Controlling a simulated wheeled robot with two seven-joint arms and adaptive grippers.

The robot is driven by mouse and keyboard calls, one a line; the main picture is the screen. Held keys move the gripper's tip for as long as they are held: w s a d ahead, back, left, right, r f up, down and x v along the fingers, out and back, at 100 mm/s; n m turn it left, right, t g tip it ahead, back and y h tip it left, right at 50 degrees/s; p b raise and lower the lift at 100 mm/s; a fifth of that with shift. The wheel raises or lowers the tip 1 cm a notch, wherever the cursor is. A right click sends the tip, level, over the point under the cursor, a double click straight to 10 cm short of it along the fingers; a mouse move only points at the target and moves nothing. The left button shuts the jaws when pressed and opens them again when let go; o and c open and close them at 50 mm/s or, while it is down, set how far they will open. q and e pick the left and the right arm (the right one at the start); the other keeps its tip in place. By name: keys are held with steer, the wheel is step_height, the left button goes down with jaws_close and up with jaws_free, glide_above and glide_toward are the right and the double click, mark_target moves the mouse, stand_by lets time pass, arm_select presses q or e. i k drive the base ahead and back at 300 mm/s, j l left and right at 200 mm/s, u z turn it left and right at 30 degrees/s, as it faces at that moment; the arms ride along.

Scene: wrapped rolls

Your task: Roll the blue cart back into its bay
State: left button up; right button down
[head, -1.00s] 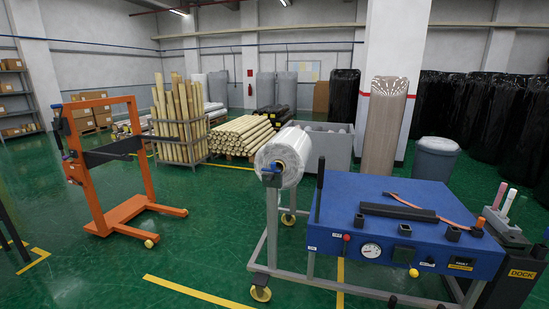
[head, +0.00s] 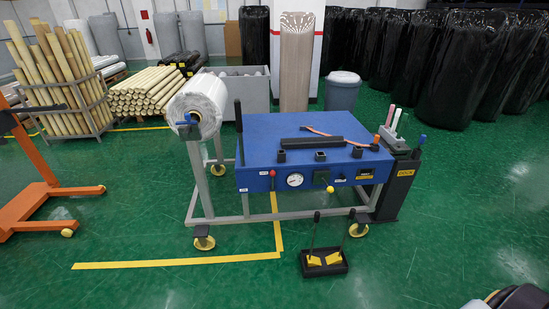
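The blue cart (head: 262,140) stands in the middle of the head view. It has a blue box top on a grey tube frame with yellow caster wheels. A white wrapped roll (head: 205,98) sits at its left end. A dial, a red knob and a yellow knob show on its front. Yellow floor tape (head: 180,262) makes a corner in front of the cart, and one strip runs back beneath it, so the cart straddles that strip. A black post marked DOCK (head: 394,192) stands at the cart's right end; whether they touch is unclear. Neither gripper shows.
A black pedal block (head: 324,262) with two upright rods stands on the floor before the cart. An orange lifting frame (head: 32,205) is at left. Poles in a rack (head: 100,118), a grey bin (head: 240,92) and a grey barrel (head: 342,92) stand behind. The front-left floor is clear.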

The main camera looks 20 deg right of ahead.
mark_target(288, 150)
steer(key=i+l+u, duration=0.1)
steer(key=l+u, duration=0.25)
steer(key=l, duration=0.2)
steer(key=l+u, duration=0.4)
steer(key=l, duration=0.15)
steer(key=k+l+u, duration=0.1)
steer(key=l+u, duration=0.25)
steer(key=l, duration=0.2)
